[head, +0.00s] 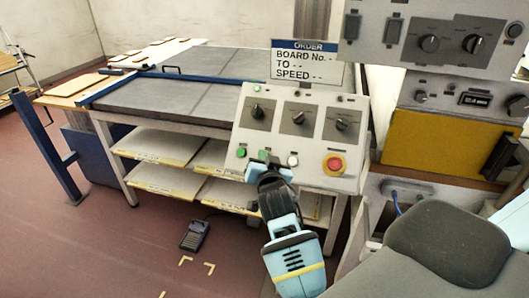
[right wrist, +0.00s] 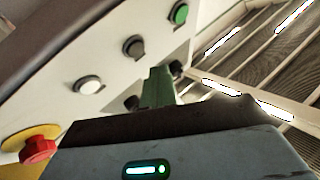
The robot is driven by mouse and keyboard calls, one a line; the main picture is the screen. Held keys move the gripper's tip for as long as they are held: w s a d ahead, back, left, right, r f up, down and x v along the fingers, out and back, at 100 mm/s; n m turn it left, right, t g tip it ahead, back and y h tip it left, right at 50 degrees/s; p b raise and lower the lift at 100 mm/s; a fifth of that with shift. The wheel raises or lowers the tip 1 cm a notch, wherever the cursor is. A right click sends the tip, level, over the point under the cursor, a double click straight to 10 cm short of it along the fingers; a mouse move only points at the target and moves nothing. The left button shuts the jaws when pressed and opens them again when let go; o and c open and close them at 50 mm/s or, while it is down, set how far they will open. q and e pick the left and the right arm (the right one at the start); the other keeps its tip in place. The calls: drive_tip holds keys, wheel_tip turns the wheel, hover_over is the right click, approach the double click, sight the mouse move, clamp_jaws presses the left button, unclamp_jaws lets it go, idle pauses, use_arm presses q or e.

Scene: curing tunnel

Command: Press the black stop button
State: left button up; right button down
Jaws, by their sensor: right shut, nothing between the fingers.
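The control panel (head: 311,146) has a row of buttons below three dark knobs. In the right wrist view the black button (right wrist: 134,46) sits between a green button (right wrist: 180,13) and a white button (right wrist: 88,85). In the head view my right gripper (head: 264,157) covers the black button's place between the green button (head: 240,152) and the white one (head: 293,160). My right gripper's green fingers (right wrist: 158,82) are shut and empty in front of the panel. In the wrist view their tip appears beside the black button; contact cannot be told. My left gripper is out of view.
A red mushroom button (head: 334,164) on yellow is at the panel's right end. A sign (head: 306,62) stands above the panel. A conveyor table (head: 187,104) lies behind with shelves below. More control boxes (head: 432,40) are at the right.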

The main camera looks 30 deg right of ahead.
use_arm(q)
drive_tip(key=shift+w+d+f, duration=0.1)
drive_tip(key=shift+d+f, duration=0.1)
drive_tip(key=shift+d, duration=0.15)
use_arm(e)
drive_tip(key=shift+w+d+f, duration=0.5)
drive_tip(key=shift+f, duration=0.2)
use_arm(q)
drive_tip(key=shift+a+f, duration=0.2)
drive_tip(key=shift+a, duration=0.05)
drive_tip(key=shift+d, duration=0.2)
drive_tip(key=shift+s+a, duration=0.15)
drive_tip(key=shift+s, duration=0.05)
use_arm(e)
drive_tip(key=shift+f, duration=0.1)
idle(0.5)
drive_tip(key=shift+w+d+f, duration=0.15)
drive_tip(key=shift+d+f, duration=0.05)
drive_tip(key=shift+f, duration=0.05)
use_arm(q)
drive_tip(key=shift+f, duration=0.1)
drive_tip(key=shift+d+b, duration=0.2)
drive_tip(key=shift+b, duration=0.1)
